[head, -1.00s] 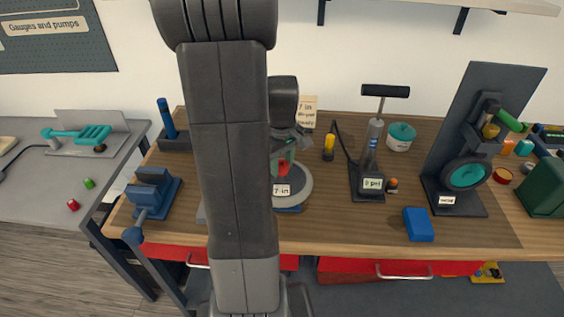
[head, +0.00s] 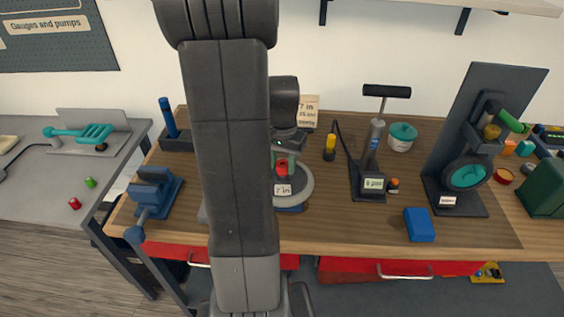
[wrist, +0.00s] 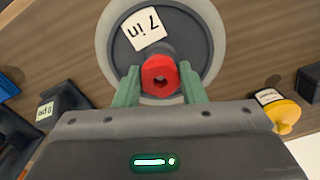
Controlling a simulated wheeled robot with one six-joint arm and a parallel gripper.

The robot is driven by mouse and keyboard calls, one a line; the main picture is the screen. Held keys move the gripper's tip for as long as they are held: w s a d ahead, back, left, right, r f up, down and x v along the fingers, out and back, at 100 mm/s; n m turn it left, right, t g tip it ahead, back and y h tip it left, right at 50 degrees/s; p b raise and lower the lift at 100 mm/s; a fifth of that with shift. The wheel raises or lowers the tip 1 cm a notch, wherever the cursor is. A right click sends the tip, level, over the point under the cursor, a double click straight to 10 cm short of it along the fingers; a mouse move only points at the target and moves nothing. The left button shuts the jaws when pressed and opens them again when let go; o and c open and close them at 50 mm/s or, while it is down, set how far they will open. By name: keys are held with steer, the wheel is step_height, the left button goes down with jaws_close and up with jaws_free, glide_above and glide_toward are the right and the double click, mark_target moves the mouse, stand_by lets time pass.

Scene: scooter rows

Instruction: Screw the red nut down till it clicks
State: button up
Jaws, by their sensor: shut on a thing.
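The red nut (wrist: 160,76) sits over the middle of a wheel with a pale grey tyre (wrist: 105,45) and a dark hub. A white tag (wrist: 145,30) on the wheel reads "7 in". My gripper (wrist: 159,82) is shut on the nut, with one green finger on each side of it. In the head view the nut (head: 282,173) and the wheel (head: 309,186) are partly hidden by my arm. The threads under the nut are hidden.
On the wooden bench (head: 330,235) a blue vise (head: 152,190) stands left and a pump (head: 371,165) marked "8 psi" stands right. A blue block (head: 419,224) lies near the front edge. A dark stand (head: 455,200) with another wheel is further right.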

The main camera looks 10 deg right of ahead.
mark_target(284, 166)
steer(key=m, duration=0.6)
steer(key=shift+w+d+r, duration=0.1)
steer(key=o, duration=1)
steer(key=shift+d, duration=0.3)
steer(key=shift+o, duration=0.2)
steer(key=shift+a, duration=0.15)
step_height(284, 166, up, 14)
steer(key=shift+b, duration=0.4)
